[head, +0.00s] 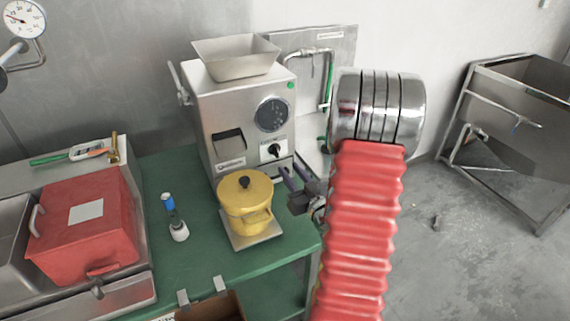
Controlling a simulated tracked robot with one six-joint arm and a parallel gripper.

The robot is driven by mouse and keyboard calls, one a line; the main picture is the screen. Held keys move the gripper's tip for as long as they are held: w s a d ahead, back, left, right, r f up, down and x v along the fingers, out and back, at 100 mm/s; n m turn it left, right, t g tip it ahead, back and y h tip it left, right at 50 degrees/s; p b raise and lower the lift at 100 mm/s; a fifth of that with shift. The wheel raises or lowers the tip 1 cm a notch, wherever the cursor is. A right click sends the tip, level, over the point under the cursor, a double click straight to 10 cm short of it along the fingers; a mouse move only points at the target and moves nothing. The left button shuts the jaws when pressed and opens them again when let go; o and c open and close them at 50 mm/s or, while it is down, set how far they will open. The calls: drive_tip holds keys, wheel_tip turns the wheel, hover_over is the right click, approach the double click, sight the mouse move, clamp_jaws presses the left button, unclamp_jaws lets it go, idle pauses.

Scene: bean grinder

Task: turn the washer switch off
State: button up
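A steel machine with a hopper (237,57) stands on the green table. On its front is a black rotary switch (275,150) on a white plate, below a round dark gauge (272,114). A small green spot (290,85) shows near its top right. No label that I can read says "washer", so I cannot tell if this is the washer switch. My gripper (292,174) is just below and right of the switch. Its two dark fingers point up toward the machine and look apart, with nothing between them. My red arm sleeve hides what is behind it.
A yellow lidded pot (245,203) stands on a scale in front of the machine, close left of my gripper.

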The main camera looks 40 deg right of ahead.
drive_tip(key=v, duration=0.5)
idle(0.6)
